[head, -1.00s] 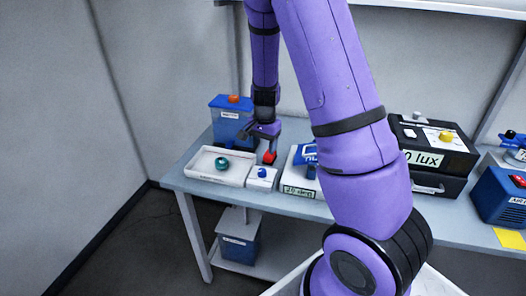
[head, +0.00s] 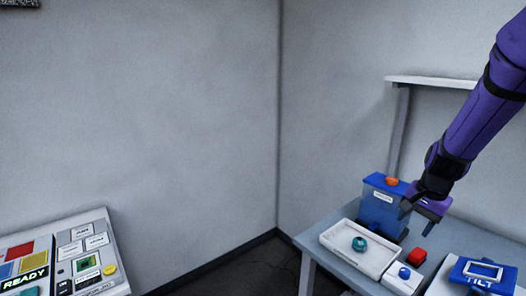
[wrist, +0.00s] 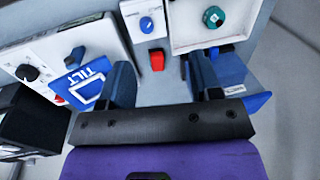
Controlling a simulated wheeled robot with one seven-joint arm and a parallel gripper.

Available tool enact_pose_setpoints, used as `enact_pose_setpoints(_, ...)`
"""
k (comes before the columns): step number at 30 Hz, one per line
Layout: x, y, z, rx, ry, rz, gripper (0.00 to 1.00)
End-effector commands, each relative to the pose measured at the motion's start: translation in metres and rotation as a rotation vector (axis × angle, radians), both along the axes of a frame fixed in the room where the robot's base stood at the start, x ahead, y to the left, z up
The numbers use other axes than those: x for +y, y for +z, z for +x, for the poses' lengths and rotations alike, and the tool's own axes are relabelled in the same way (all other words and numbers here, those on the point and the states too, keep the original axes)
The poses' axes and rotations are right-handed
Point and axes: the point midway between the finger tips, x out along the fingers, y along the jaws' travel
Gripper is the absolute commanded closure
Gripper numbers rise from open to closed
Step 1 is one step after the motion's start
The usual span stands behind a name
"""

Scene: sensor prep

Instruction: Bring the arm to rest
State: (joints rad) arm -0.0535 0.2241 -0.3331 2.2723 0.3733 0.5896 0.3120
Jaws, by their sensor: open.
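My purple arm (head: 478,118) comes in from the upper right of the head view and slopes down to the bench. My gripper (head: 420,214) is open and empty, above the bench beside the blue box with an orange knob (head: 382,205).
A white tray (head: 335,240) holds a teal knob (head: 359,244). A white box with a blue knob (head: 404,275) and a blue TILT device (head: 482,273) are close by. A shelf (head: 440,82) hangs behind. A panel reading READY (head: 100,228) stands far left; open floor lies between.

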Motion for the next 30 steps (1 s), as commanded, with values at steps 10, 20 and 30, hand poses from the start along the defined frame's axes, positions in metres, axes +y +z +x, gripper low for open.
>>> enact_pose_setpoints(10, 0.041, 0.092, -0.055, -0.133, 0.273, -0.008, 0.42)
enact_pose_setpoints(20, 0.067, 0.154, -0.125, -0.244, 0.523, -0.097, 0.42)
enact_pose_setpoints(30, 0.084, 0.189, -0.202, -0.33, 0.743, -0.257, 0.42)
